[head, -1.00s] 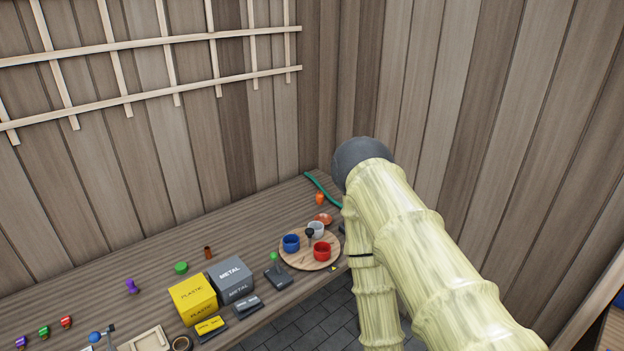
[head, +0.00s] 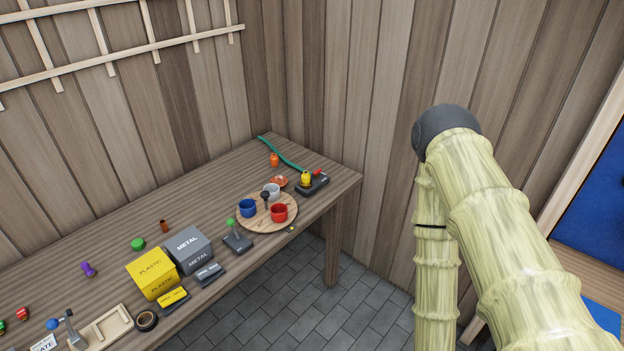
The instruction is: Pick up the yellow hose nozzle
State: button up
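A small yellow piece (head: 306,179), which may be the yellow hose nozzle, stands upright on a dark block (head: 318,186) near the right end of the bench. It is too small to tell its exact shape. A red part sits beside it on the same block. My arm fills the right side of the view, to the right of the bench and apart from it. Its end runs out of the bottom of the picture, so my gripper is not in view.
A round wooden board (head: 253,224) with blue, white and red cups stands left of the block. A green hose (head: 283,154) and an orange piece (head: 275,160) lie behind. Yellow (head: 152,273) and grey (head: 188,249) boxes stand farther left. Wooden walls close off the back.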

aim_at(306, 177)
jog(key=u, duration=0.4)
jog(key=i, duration=0.4)
jog(key=u, duration=0.3)
